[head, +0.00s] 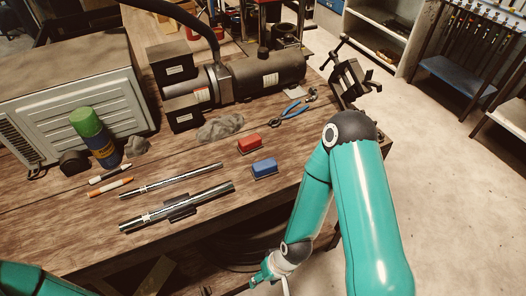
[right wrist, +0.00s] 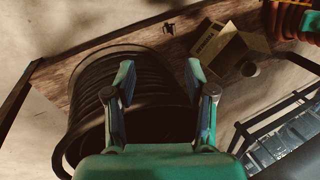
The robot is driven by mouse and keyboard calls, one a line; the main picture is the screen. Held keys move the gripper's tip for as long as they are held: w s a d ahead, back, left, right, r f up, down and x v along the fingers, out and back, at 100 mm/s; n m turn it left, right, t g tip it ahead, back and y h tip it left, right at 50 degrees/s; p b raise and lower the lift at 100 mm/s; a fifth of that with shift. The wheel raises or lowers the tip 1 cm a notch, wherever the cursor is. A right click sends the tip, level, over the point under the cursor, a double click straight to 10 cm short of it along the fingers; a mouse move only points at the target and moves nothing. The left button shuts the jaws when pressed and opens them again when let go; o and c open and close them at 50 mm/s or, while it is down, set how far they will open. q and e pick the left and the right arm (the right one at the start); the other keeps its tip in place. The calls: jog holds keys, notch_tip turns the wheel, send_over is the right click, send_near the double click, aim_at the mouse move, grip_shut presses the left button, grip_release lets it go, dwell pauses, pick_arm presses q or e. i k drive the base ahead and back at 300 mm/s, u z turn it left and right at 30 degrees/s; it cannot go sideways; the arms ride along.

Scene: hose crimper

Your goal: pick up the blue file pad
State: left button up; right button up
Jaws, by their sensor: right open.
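The blue file pad (head: 264,168) is a small blue block lying on the wooden workbench (head: 80,238), near its front edge in the head view. My right gripper (head: 268,274) is low at the bottom of the head view, in front of and below the bench edge, apart from the pad. In the right wrist view my right gripper (right wrist: 158,92) is open with nothing between its fingers, and the blue pad does not show there. My left gripper is not in view; only a bit of my left arm shows at the lower left corner.
A red block (head: 250,144) lies just behind the blue pad. A black hose coil (right wrist: 88,110) and an open cardboard box (right wrist: 228,46) show below the gripper.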

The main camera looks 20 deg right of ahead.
aim_at(266, 168)
jog(key=u, duration=0.85)
jog(key=k, duration=1.75)
jog(key=z, duration=0.45)
jog(key=i, duration=0.95)
jog(key=u, duration=0.05)
